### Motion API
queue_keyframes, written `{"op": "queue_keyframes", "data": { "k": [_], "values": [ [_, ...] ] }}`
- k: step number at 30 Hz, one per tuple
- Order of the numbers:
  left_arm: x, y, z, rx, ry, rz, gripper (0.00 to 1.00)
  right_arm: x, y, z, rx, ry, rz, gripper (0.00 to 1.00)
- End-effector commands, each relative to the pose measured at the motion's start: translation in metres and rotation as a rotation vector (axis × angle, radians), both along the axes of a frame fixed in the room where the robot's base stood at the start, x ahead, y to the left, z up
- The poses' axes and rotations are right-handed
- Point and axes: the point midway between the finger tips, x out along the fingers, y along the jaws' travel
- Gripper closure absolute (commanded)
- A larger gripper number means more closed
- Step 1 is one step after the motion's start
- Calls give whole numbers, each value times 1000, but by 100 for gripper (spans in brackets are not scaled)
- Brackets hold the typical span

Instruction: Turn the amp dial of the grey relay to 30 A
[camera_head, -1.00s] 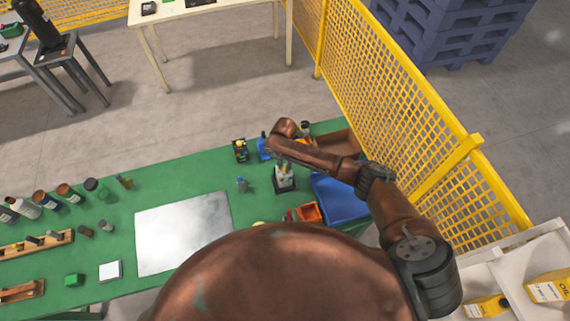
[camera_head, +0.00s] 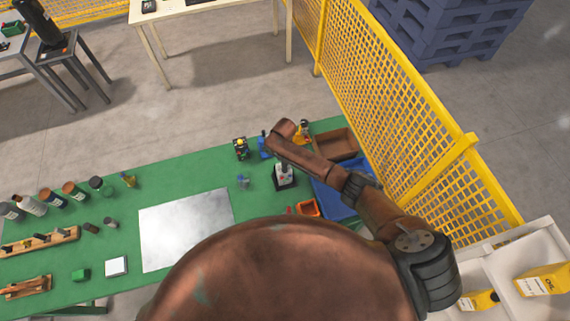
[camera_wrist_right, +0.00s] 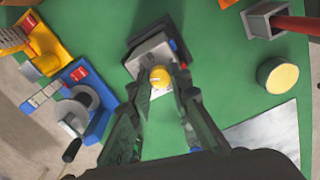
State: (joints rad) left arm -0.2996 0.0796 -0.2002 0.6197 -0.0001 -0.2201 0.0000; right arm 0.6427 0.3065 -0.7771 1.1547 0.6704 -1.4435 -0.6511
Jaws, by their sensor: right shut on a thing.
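The grey relay (camera_wrist_right: 151,54) stands on a dark base on the green bench. Its round yellow dial (camera_wrist_right: 160,76) faces the right wrist camera. In the head view the relay (camera_head: 284,178) is small, just below my right forearm. My right gripper (camera_wrist_right: 163,88) is shut on the dial, with one finger on each side of it. The dial's markings are too small to read. In the head view the right gripper is mostly hidden by the arm. My left gripper is in neither view.
A blue device (camera_wrist_right: 88,100) stands left in the wrist view. A yellow mesh fence (camera_head: 420,120) runs along the right. A metal plate (camera_head: 185,228) lies on the bench.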

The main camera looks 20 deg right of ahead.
Motion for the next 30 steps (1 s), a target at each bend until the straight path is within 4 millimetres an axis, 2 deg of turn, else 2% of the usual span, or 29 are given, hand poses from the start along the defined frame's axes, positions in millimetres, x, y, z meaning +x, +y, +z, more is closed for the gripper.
{"op": "queue_keyframes", "data": {
  "k": [21,30],
  "values": [
    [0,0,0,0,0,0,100,0,2,0,2,0,-675,100],
    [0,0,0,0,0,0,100,0,1,0,2,0,-906,100]
  ]
}}
